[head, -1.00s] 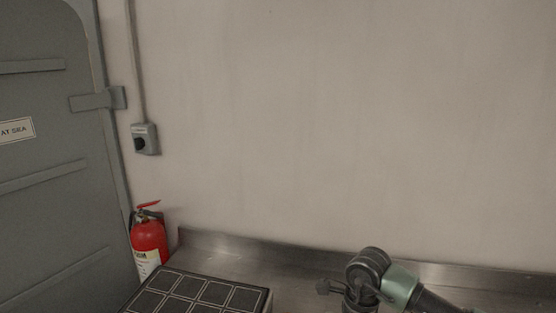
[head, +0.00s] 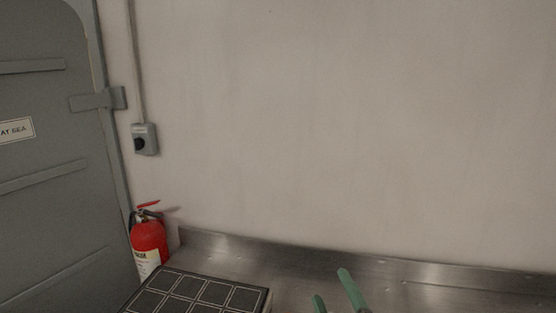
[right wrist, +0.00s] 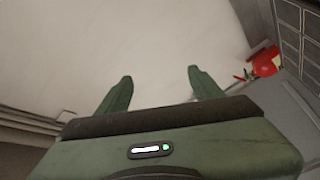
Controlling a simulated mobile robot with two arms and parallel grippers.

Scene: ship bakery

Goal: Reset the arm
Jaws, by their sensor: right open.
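My right gripper (head: 333,290) shows at the bottom edge of the head view, right of the middle. Only its two green fingertips are seen there, pointing up over the steel counter. In the right wrist view its two green fingers (right wrist: 158,88) are spread apart, with nothing between them but the pale wall behind. It is open and empty. My right arm is below the head picture. My left gripper is in neither view.
A steel counter (head: 415,283) with a raised back edge runs along the wall. A black gridded panel (head: 205,290) lies on its left part. A red fire extinguisher (head: 149,238) stands beside it, near a grey metal door (head: 45,200). A grey switch box (head: 145,139) hangs on the wall.

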